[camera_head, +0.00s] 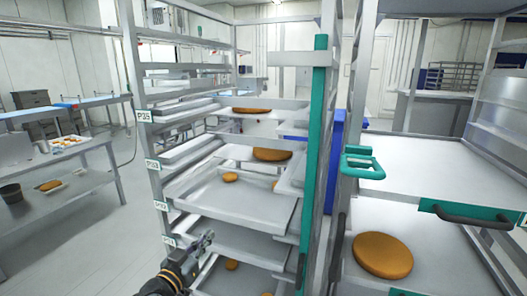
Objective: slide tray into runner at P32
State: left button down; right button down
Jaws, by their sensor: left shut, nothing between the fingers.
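The rack (139,70) has runner labels P35 (143,116), P33 (152,164), P32 (161,206) and P31 (168,241) on its left post. My left gripper (208,239) is shut and empty, in front of the rack near the P31 label, below that tray's front edge. I cannot tell whether it touches anything. My right gripper is not in view.
Other trays fill levels above and below; one holds a large brown round (272,154). A teal upright (318,150) bounds the rack on the right. A shelved cart (420,172) with a teal handle (364,164) stands at right. Open floor (85,245) lies left.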

pick_arm(q)
jog(key=p+v, duration=0.2)
jog(key=v, duration=0.7)
jog(key=a+f+n+g+y, duration=0.15)
jog(key=a+f, duration=0.25)
jog(key=f, duration=0.8)
jog(key=a+f+n+g+y, duration=0.1)
jog(key=a+f+g+y, duration=0.25)
jog(key=f, duration=0.95)
jog(key=s+a+f+n+g+y, duration=0.1)
jog(key=s+a+f+g, duration=0.1)
jog(key=s+f, duration=0.55)
jog(key=s+a+f+g, duration=0.2)
jog(key=s+f, duration=0.2)
jog(key=f, duration=0.7)
jog(key=s+d+f+g, duration=0.1)
jog(key=s+f, duration=0.4)
jog(key=s, duration=0.5)
jog(key=s+d+f+g, duration=0.1)
jog(key=s+f+g, duration=0.2)
jog(key=s+f, duration=0.3)
jog(key=s+f+g+y, duration=0.1)
jog(key=s+f, duration=0.5)
jog(key=s, duration=0.8)
jog(key=shift+s+d+f+g, duration=0.25)
jog(key=shift+d+g, duration=0.15)
jog(key=shift+g, duration=0.5)
